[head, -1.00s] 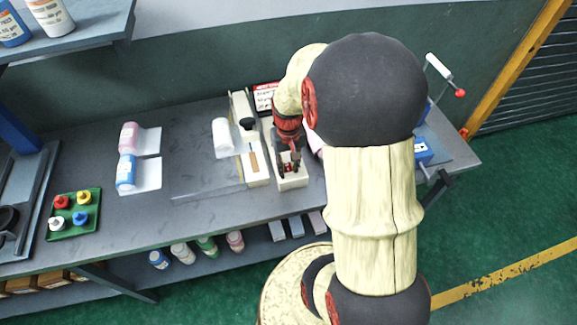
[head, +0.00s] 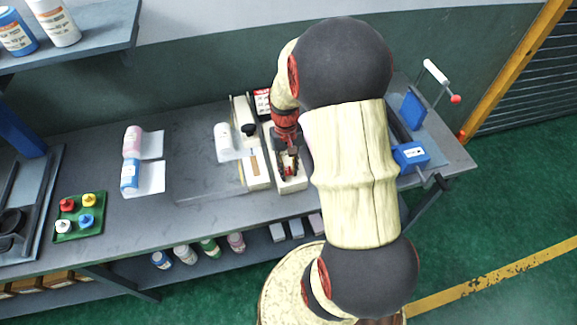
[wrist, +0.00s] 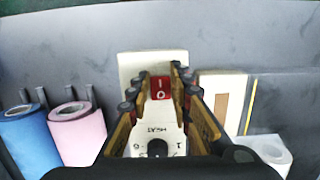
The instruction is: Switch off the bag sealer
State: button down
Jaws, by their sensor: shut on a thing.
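The bag sealer is a white unit with a long arm (head: 243,115) and a brown strip; it also shows in the wrist view (wrist: 222,100). Beside it is a narrow white box (head: 296,185) with a dial marked HEAT. Which side of the rocker is pressed I cannot tell.
A red sign (head: 262,100) stands behind. A blue device (head: 410,155) is at the right. My arm hides part of the bench.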

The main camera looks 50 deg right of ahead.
jog(key=shift+w+d+r+g+y+p, duration=0.15)
jog(key=shift+g+y+p, duration=0.2)
jog(key=shift+p, duration=0.35)
jog(key=shift+w+r+g+y+p, duration=0.15)
jog(key=shift+g+y+p, duration=0.1)
jog(key=shift+g+p, duration=0.3)
jog(key=shift+f, duration=0.15)
jog(key=c, duration=1.7)
grip_release()
jog(key=shift+o, duration=0.4)
jog(key=v, duration=1.2)
jog(key=shift+w+f, duration=0.1)
jog(key=shift+f, duration=0.05)
